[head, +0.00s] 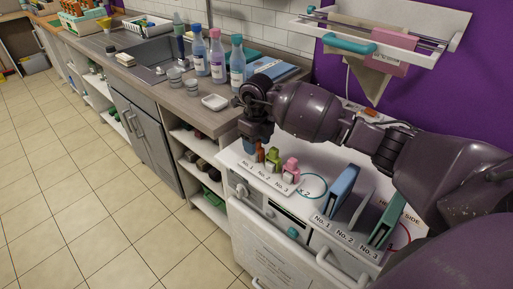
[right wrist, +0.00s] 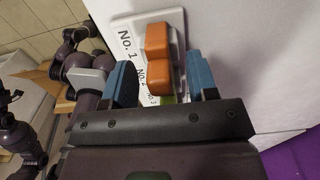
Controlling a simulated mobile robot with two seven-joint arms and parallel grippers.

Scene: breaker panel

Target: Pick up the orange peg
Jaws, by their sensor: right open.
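The orange peg (head: 259,152) stands upright at the No. 1 place of a white labelled holder (head: 247,169) at the counter's left corner. Beside it stand a green peg (head: 272,158) and a pink peg (head: 290,170). My right gripper (head: 252,143) is over the orange peg and partly hides it. In the right wrist view, the right gripper (right wrist: 162,80) is open. The orange peg (right wrist: 158,40) lies between its two blue fingers in the picture, with space on both sides. I do not see my left gripper.
Blue and green upright pieces (head: 342,190) stand in a second numbered holder to the right. A wall rack (head: 390,40) hangs above. Bottles (head: 217,57) and a small white dish (head: 215,102) stand on the neighbouring worktop. A circle marked 2 (head: 308,187) on the counter is clear.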

